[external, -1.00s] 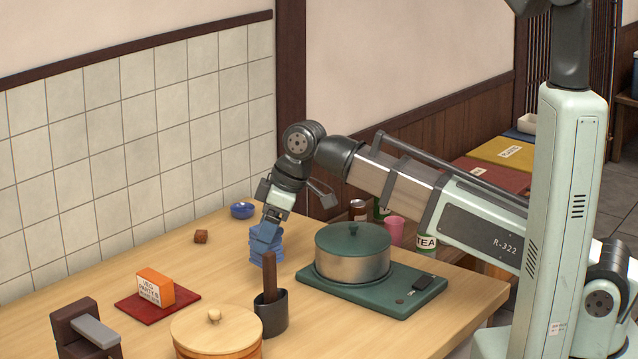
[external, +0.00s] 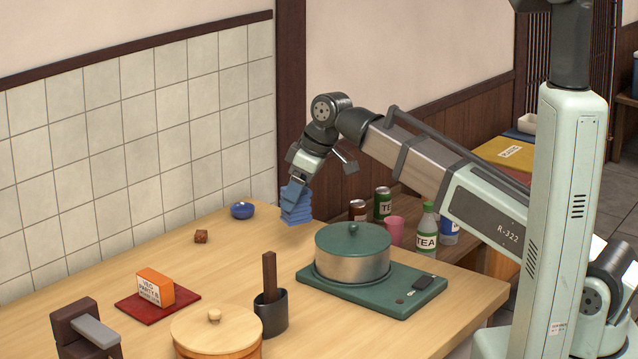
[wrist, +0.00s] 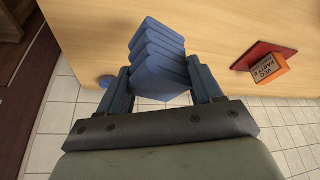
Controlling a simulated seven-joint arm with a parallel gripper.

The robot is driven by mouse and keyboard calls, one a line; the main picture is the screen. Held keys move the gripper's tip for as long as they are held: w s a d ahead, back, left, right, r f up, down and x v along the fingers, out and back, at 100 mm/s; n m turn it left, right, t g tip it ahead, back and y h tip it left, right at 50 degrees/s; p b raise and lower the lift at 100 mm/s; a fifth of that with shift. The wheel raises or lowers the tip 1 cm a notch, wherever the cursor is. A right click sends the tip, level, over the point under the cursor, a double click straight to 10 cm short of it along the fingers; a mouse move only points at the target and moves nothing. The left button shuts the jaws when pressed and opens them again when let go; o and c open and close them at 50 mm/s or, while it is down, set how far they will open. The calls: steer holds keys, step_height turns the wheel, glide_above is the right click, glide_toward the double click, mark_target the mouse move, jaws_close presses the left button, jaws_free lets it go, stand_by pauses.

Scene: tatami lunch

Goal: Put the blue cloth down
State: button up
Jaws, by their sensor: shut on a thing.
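The blue cloth (external: 296,206) is a folded, layered stack held in my gripper (external: 298,180), above the table's far side behind the pot. In the wrist view the cloth (wrist: 158,62) sits between the two fingers of my gripper (wrist: 162,88), which are shut on it. The cloth appears clear of the wooden table (external: 245,255) in the external view.
A green-lidded pot (external: 352,262) stands on a green burner base (external: 410,302). A dark holder (external: 272,318) with a brown upright piece is in front. Bottles and cans (external: 383,203) are behind the pot.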

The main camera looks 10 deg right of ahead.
steer(key=w+a+r+n, duration=0.1)
steer(key=w, duration=1.3)
steer(key=shift+s+a+f+n+g+y, duration=0.1)
steer(key=shift+f+n+g, duration=0.3)
steer(key=shift+f, duration=1.25)
steer(key=shift+s+f+n+g+y, duration=0.15)
steer(key=shift+f+n, duration=0.6)
steer(key=shift+f, duration=0.85)
steer(key=shift+s+a+f+n+g+y, duration=0.1)
steer(key=shift+f+n+g, duration=0.3)
steer(key=shift+f, duration=1.25)
steer(key=shift+f, duration=0.1)
steer(key=o, duration=1.1)
steer(key=shift+c, duration=0.2)
steer(key=v, duration=1.2)
steer(key=shift+s, duration=0.15)
